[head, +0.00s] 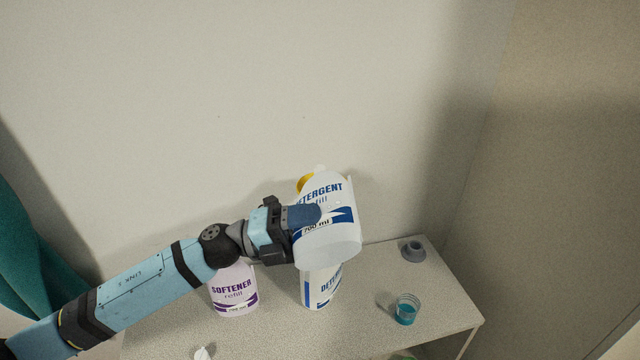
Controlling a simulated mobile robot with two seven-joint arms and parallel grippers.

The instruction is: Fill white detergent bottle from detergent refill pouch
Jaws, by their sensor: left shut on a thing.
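My left gripper (306,216) is shut on the white detergent refill pouch (335,236), which has blue lettering. It holds the pouch raised over the shelf top, its printed face toward me. The white detergent bottle (320,288) stands on the shelf below and partly behind the pouch. The pouch hides the bottle's upper part, so I cannot see its mouth. I cannot tell whether any liquid is flowing. A yellow part (306,182) shows behind the pouch's upper left; I cannot tell what it belongs to. My right gripper is out of view.
A cup of blue liquid (406,310) and a grey cap-like piece (412,250) are on the right of the shelf top (365,333). A teal cloth (35,255) hangs at left.

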